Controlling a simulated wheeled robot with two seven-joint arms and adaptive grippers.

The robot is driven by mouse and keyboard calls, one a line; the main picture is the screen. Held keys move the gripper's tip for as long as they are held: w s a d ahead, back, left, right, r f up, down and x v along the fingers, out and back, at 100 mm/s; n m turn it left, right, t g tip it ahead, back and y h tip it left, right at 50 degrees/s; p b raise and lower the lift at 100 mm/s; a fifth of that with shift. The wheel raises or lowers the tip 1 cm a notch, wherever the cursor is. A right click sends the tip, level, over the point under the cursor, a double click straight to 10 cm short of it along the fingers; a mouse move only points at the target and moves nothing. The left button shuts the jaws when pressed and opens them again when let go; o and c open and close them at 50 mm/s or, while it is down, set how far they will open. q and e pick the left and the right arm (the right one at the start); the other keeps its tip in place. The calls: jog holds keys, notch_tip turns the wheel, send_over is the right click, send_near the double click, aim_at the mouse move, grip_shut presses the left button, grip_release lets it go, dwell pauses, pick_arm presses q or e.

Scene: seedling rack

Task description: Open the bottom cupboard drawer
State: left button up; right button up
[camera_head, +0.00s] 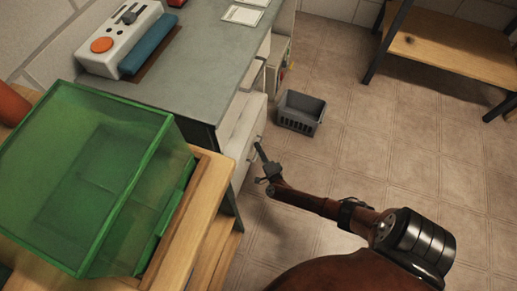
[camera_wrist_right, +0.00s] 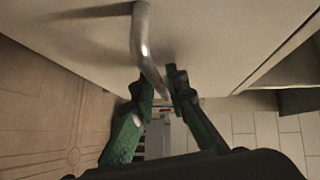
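The cupboard (camera_head: 236,128) under the grey-green counter has pale drawer fronts facing the floor on the right. My right gripper (camera_head: 262,160) is low beside its front, at a lower handle. In the right wrist view a curved metal handle (camera_wrist_right: 146,45) stands out from a pale drawer front (camera_wrist_right: 225,40). The green fingers of the right gripper (camera_wrist_right: 158,85) are drawn close together with the handle between them, one on each side. How far this drawer stands out from the cupboard cannot be told. My left gripper is not in view.
A grey basket (camera_head: 300,112) stands on the floor near the cupboard. A green translucent box (camera_head: 95,180) sits on a wooden bench at left. A white device (camera_head: 120,38) is on the counter (camera_head: 200,55). A wooden shelf (camera_head: 450,50) stands at upper right.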

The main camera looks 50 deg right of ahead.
grip_shut()
jog(key=shift+s, duration=0.15)
